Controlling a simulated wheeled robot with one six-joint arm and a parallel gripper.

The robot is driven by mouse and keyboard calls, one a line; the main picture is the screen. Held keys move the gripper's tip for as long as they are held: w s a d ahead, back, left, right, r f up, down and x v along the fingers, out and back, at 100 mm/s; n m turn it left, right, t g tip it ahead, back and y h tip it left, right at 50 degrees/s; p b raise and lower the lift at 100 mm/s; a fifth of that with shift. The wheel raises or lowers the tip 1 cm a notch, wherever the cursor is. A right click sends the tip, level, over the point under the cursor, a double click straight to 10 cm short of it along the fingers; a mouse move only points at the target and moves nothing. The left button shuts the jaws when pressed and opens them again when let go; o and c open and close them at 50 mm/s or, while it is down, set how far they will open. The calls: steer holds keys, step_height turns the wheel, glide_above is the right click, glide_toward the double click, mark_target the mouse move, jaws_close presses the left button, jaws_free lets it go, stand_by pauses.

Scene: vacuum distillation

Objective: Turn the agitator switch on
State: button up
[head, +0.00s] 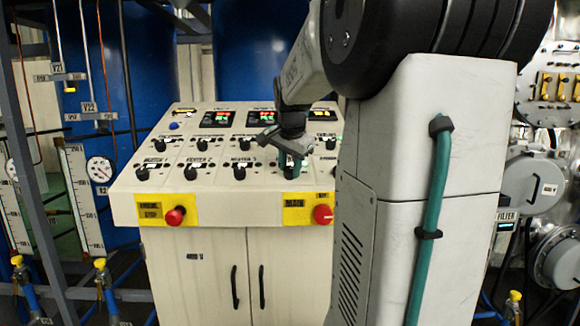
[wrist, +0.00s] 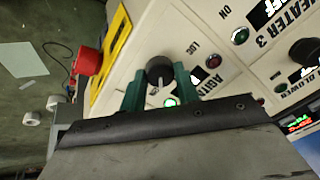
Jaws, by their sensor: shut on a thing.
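The agitator switch (wrist: 160,71) is a round black knob with a light pointer line on the sloped cream panel. Part of its "AGIT" label and a "LOC" mark show in the wrist view. My gripper (wrist: 158,84) has its two green fingers around the knob, one on each side, shut on it. A lit green lamp (wrist: 170,102) shows between the fingers, and a dark red lamp (wrist: 213,61) sits beside the knob. In the head view my gripper (head: 290,163) is over the front right of the panel and hides the switch.
Neighbouring black knobs, such as the Heater 3 knob (head: 239,172), are close by. Two red stop buttons on yellow plates, left (head: 175,216) and right (head: 323,214), stick out along the panel's front edge. Displays (head: 217,119) line the back.

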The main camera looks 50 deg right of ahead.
steer(key=shift+m, duration=0.7)
steer(key=o, duration=1)
steer(key=shift+r, duration=0.1)
steer(key=v, duration=0.7)
steer(key=shift+s+a+r, duration=0.1)
steer(key=shift+a+r, duration=0.1)
steer(key=shift+r, duration=0.1)
